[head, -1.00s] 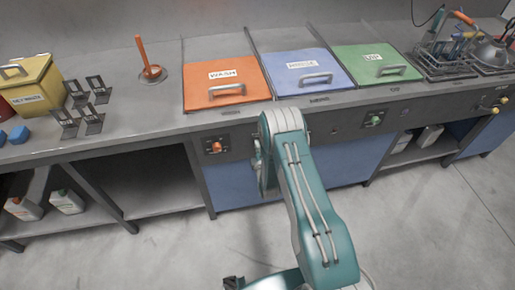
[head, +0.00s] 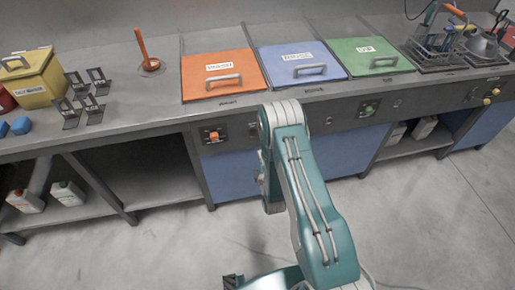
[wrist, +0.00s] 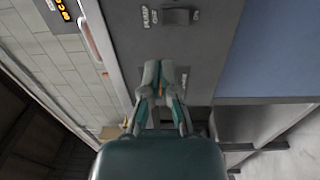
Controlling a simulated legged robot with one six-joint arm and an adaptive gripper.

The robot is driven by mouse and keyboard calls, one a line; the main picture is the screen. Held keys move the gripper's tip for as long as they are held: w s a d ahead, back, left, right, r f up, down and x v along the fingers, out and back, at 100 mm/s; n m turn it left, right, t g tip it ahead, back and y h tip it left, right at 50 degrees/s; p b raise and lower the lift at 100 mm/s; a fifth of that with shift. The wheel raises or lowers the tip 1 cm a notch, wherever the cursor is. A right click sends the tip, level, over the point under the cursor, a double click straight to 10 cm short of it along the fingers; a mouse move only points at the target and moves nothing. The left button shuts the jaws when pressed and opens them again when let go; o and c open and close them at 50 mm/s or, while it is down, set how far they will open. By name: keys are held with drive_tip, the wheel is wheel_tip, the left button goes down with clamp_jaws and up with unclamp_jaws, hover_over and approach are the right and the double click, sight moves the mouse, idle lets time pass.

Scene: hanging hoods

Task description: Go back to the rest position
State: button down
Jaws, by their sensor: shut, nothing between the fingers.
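My gripper (wrist: 158,80) shows in the wrist view with its two fingers together at the tips and nothing between them. Beyond it is the dark front panel with a switch marked PUMP (wrist: 176,17). In the head view my arm rises from the bottom and bends at the elbow in front of the counter. The gripper's fingers cannot be made out there. No object of the task is held.
The counter carries orange (head: 200,84), blue (head: 280,68) and green (head: 347,52) lids with handles. A yellow box (head: 40,85), small black stands, an orange-handled plunger (head: 142,48) and a wire basket (head: 433,50) stand there too. Bottles sit on the lower shelf. Floor in front is clear.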

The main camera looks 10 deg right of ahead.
drive_tip(key=shift+s+r, duration=0.1)
drive_tip(key=shift+s, duration=1)
drive_tip(key=w+r+m+g, duration=0.2)
drive_tip(key=w+r, duration=0.1)
drive_tip(key=r, duration=0.4)
drive_tip(key=w+r+m+g, duration=0.1)
drive_tip(key=w+r+m, duration=0.15)
drive_tip(key=r, duration=0.35)
drive_tip(key=s+r+m+g, duration=0.3)
drive_tip(key=s+r+m, duration=0.15)
drive_tip(key=r, duration=0.85)
drive_tip(key=s+r+m+g, duration=0.2)
drive_tip(key=s+r+m, duration=0.1)
drive_tip(key=s, duration=0.7)
drive_tip(key=s+r+m+g, duration=0.2)
drive_tip(key=s+r, duration=0.3)
drive_tip(key=s, duration=0.5)
drive_tip(key=s+r+m+g, duration=0.2)
drive_tip(key=s+r+m, duration=0.1)
drive_tip(key=s, duration=0.7)
drive_tip(key=shift+r+m+g, duration=0.4)
drive_tip(key=shift+m, duration=0.1)
